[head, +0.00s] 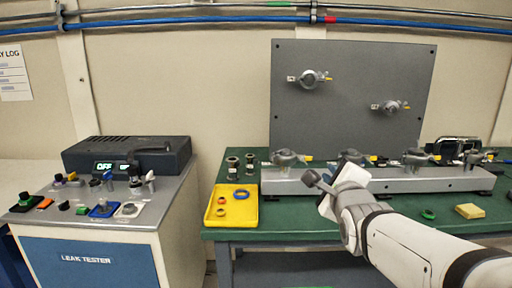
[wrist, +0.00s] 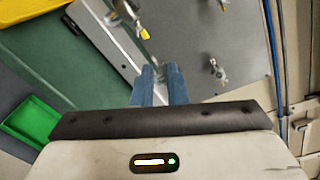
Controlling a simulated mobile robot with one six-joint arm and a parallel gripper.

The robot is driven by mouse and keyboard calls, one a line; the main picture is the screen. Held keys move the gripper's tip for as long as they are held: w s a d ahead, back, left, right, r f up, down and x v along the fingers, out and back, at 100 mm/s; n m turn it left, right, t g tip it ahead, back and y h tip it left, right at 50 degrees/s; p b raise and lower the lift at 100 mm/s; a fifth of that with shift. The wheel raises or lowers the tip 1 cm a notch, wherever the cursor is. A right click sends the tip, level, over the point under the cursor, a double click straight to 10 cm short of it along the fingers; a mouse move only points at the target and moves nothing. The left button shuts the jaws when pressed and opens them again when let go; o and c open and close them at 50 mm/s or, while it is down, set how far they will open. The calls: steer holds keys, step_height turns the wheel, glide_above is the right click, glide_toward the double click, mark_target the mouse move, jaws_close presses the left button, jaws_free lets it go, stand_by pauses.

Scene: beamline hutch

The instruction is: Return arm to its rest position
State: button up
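My gripper (head: 326,184) is in front of the grey rail on the green workbench (head: 300,228), in the head view. My white arm reaches in from the lower right. In the wrist view the two blue fingers of my gripper (wrist: 159,78) lie close together with a narrow gap. I see no object held between them. The fingers point toward the grey upright panel (wrist: 215,50). The arm's rest position is not marked in either view.
The grey rail (head: 400,181) bears several valves near my gripper. A yellow tray (head: 250,212) with rings lies to the left. A green ring (head: 429,214) and yellow block (head: 469,211) lie near my arm. The leak tester (head: 125,155) stands farther left. A green tray (wrist: 35,118) shows in the wrist view.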

steer(key=s+f+n+g+p, duration=0.2)
steer(key=s+n+g+p, duration=0.2)
steer(key=s+n, duration=0.3)
steer(key=s+a+f+n+g+p, duration=0.1)
steer(key=s+f+n+g+p, duration=0.2)
steer(key=n, duration=0.5)
steer(key=s+f+n+g+p, duration=0.2)
steer(key=s+n+g+p, duration=0.3)
steer(key=s, duration=0.5)
steer(key=n+g, duration=0.2)
steer(key=n, duration=0.1)
steer(key=shift+s+a+f+n, duration=0.2)
steer(key=shift+s+f+n, duration=0.1)
steer(key=shift+s+f, duration=0.05)
